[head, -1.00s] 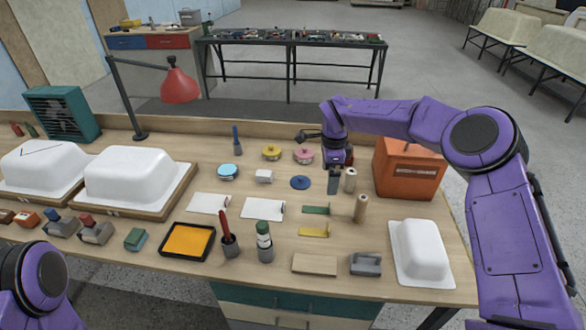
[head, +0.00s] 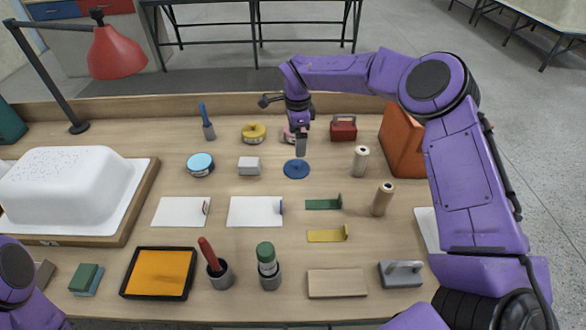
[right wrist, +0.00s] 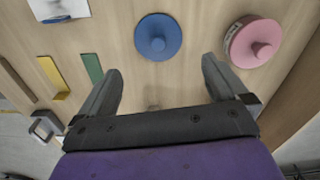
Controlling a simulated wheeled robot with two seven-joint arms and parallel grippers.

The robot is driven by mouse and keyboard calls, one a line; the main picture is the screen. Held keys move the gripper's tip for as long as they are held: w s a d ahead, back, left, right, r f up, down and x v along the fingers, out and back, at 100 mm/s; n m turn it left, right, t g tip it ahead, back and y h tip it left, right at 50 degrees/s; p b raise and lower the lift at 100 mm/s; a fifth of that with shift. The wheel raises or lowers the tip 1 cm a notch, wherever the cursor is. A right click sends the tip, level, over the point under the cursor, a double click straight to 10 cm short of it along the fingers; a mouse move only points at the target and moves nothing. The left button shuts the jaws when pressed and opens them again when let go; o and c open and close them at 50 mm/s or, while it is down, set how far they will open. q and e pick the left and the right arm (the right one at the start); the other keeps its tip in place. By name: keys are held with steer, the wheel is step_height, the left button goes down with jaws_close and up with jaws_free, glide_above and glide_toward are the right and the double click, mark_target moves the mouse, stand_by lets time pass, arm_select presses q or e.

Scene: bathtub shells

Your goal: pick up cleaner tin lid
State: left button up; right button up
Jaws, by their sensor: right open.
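A blue round lid with a knob (head: 296,169) lies flat on the workbench. It also shows in the right wrist view (right wrist: 158,37), just past my fingertips. My right gripper (head: 301,153) is open and empty, pointing down over the far side of the blue lid; a gap shows between its fingers in the right wrist view (right wrist: 160,66). An uncovered-looking tin with a light blue top (head: 200,163) stands to the left. A pink tin with a knobbed lid (right wrist: 253,43) is right of the blue lid in the wrist view, partly hidden behind my gripper in the head view. My left gripper is out of frame.
A yellow tin (head: 253,132), a grey-white block (head: 249,166) and a red box (head: 343,128) stand near the lid. White sheets (head: 255,211) and green and yellow scrapers lie nearer.

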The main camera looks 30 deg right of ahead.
steer(key=p, duration=0.1)
glide_above(297, 162)
steer(key=f, duration=0.4)
steer(key=shift+w+f, duration=0.25)
steer(key=f, duration=0.1)
steer(key=f+p, duration=0.1)
steer(key=f, duration=0.1)
steer(key=f+p, duration=0.1)
steer(key=f, duration=0.1)
steer(key=shift+s, duration=0.25)
steer(key=shift+w+f, duration=0.1)
steer(key=shift+f, duration=0.25)
steer(key=c, duration=0.9)
steer(key=shift+o, duration=0.2)
